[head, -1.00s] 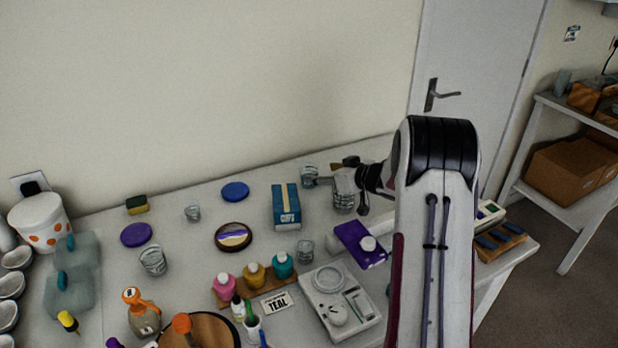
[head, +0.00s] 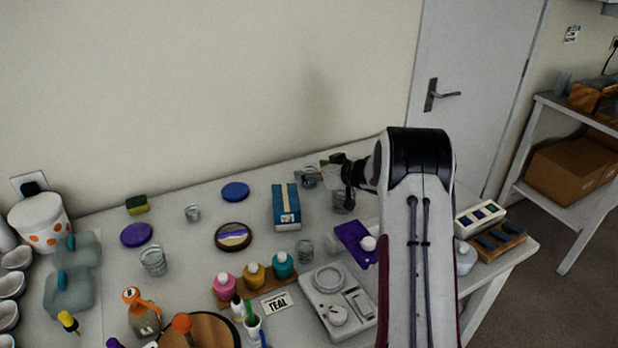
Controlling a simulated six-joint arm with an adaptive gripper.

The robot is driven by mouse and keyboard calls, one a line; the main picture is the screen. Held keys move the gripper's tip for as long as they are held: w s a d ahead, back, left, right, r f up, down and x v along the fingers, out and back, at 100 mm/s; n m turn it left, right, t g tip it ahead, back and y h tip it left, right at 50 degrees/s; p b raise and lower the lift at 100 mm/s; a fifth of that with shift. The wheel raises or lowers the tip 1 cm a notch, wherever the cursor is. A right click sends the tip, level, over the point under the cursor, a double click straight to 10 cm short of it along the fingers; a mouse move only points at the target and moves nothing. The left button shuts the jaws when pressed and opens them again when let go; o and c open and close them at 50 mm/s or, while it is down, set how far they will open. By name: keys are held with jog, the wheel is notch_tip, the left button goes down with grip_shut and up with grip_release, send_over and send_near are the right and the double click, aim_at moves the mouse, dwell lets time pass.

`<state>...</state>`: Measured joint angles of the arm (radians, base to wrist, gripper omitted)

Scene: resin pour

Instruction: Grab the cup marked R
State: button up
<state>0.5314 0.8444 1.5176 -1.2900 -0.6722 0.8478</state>
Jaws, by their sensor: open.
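Several small clear cups stand on the table. One cup (head: 308,178) is at the back, right by my gripper's tips. Another cup (head: 341,202) is partly hidden behind my gripper. Others are a cup (head: 304,250) in front of the blue box, a cup (head: 153,261) at left and a small cup (head: 193,213) farther back. No R mark is legible on any of them. My gripper (head: 328,178) is open at the back of the table, pointing left. I cannot tell whether the back cup is between its fingers.
A blue box (head: 286,207) stands just left of the back cups. A scale (head: 338,302), a purple packet (head: 356,243) and colour bottles (head: 254,275) are nearer. The wall is close behind.

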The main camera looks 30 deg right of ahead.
aim_at(313, 184)
dwell(0.5)
jog(key=c, duration=1.2)
jog(key=shift+r, duration=0.1)
notch_tip(313, 184, up, 10)
dwell(0.3)
